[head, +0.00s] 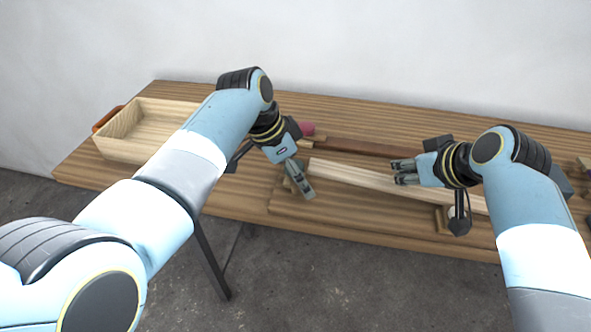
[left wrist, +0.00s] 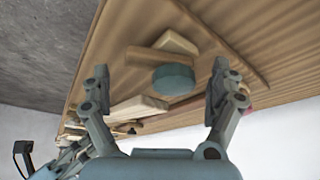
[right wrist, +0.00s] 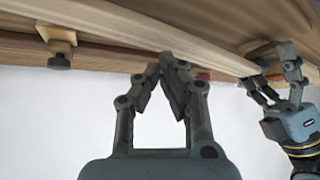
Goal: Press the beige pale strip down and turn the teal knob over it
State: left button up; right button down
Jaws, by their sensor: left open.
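The beige pale strip (head: 350,174) slants across the table in the head view. Its near end shows in the left wrist view (left wrist: 140,108), and it runs behind the fingers in the right wrist view (right wrist: 115,28). The teal knob (left wrist: 173,79) is a round disc beside wooden pieces, apart from the strip's end; my left gripper hides it in the head view. My left gripper (head: 299,180) is open and empty, its fingers either side of the knob in its wrist view. My right gripper (head: 402,172) has its fingertips together (right wrist: 160,64) at the strip; contact is unclear.
A wooden tray (head: 122,137) with a brown handle stands at the table's left end. A pink cylinder (head: 306,128) and a dark brown bar (head: 370,146) lie behind the strip. A wooden block (head: 443,220) stands near the front edge. The table between tray and left gripper looks clear.

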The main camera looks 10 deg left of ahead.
pick_arm(q)
jog(key=c, duration=1.2)
pick_arm(e)
jog(key=shift+f, duration=0.2)
